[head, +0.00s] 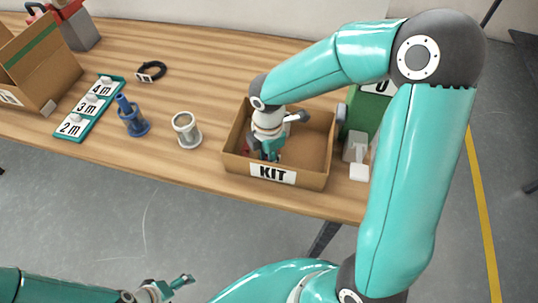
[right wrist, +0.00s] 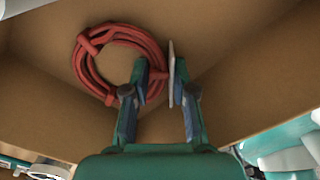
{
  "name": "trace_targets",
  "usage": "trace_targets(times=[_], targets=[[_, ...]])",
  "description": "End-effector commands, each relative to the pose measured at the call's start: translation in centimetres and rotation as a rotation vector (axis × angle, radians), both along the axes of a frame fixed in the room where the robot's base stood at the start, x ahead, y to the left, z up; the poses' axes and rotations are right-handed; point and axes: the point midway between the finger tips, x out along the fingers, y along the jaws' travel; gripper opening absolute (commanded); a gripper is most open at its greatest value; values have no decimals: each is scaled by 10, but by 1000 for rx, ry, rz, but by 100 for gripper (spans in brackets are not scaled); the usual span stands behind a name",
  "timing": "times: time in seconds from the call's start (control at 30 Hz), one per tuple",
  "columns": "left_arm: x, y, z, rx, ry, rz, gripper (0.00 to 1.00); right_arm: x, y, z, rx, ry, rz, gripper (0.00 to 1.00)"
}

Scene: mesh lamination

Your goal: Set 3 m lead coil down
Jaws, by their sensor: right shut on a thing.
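A red coil of cable (right wrist: 82,75) shows in the right wrist view, with a pale tag (right wrist: 171,75) at its right side. My right gripper (right wrist: 159,77) is shut on the coil's right side, one finger passing inside the ring. In the head view my right gripper (head: 268,152) reaches down into the open KIT box (head: 316,178), and only a bit of red shows beside it. Whether the coil touches the box floor I cannot tell. My left gripper (head: 178,284) is low at the left, away from the table, its fingers too small to judge.
A black coil (head: 151,66) lies on the table (head: 205,50) behind a teal board with length labels (head: 72,127). A blue spool stand (head: 131,121) and a grey cylinder (head: 187,134) stand left of the KIT box. A green machine (head: 368,112) is close on its right. A cardboard box (head: 50,62) stands far left.

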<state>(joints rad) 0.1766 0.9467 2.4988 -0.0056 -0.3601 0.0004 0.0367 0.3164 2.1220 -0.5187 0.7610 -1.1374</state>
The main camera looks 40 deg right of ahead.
Motion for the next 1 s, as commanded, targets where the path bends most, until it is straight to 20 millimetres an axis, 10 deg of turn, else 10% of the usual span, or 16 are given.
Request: trace_targets(times=[0.2, 0.23, 0.37, 0.77, 1.0], targets=[[0, 0, -3, 0, 0, 0, 86, 0, 0, -3, 0, -1, 1, 0], [0, 0, -2, 0, 0, 0, 86, 0, 0, -2, 0, -1, 1, 31], [0, 0, -1, 0, 0, 0, 86, 1, 0, -1, 0, -1, 1, 51], [0, 0, 1, 0, 0, 0, 86, 1, 1, 4, 0, -3, 1, 51], [0, 0, 4, 0, 0, 0, 86, 2, 0, 40, -1, -8, 1, 51]])
